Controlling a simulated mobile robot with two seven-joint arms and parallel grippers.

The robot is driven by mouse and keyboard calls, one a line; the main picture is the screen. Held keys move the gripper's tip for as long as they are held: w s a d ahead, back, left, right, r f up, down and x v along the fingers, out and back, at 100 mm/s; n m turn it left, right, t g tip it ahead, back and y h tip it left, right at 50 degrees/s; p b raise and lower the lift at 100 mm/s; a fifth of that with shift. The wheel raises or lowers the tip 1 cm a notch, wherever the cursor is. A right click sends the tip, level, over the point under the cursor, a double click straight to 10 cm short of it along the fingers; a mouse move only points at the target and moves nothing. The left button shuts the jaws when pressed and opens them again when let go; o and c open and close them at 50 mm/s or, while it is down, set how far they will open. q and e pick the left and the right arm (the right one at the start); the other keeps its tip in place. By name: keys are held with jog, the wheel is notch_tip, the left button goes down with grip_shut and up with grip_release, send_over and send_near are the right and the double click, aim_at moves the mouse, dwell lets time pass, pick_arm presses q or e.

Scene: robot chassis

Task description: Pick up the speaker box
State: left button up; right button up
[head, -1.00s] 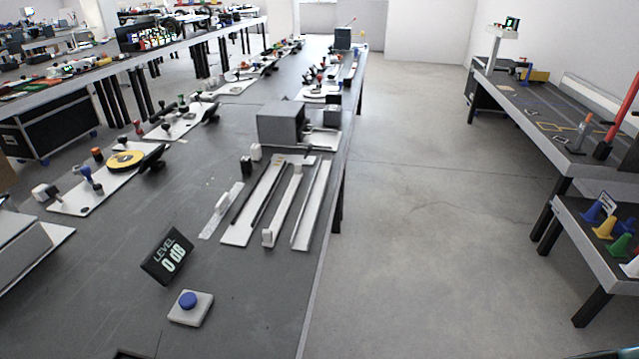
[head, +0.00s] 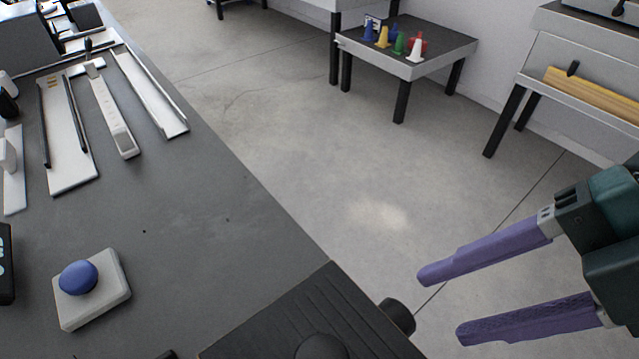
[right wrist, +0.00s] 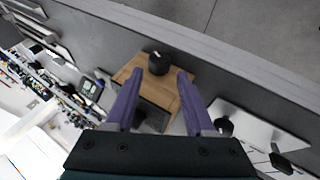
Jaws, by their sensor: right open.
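No item in view is plainly marked as the speaker box. A dark grooved box-like thing (head: 300,315) sits at the bottom of the head view by the table's edge, cut off below, with a black round part on it. My right gripper (head: 442,304) is open, purple fingers apart with nothing between them, to the right of it. In the right wrist view a brown wooden box or board (right wrist: 188,98) with a black round piece (right wrist: 158,62) lies beyond and between the open fingertips (right wrist: 160,74). I cannot tell whether both views show one thing. My left gripper is out of view.
A blue button on a white base (head: 95,290) sits on the dark table (head: 205,240). White rails (head: 150,95) lie farther back. Bare floor (head: 300,150) runs right of the table edge. A small table (head: 400,60) holds coloured cones.

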aim_at(411, 312)
jog(key=x, duration=0.6)
jog(key=shift+a+f+b, duration=0.15)
jog(key=shift+f+b, duration=0.05)
jog(key=shift+b, duration=0.2)
grip_shut()
jog(key=shift+w+r, duration=0.1)
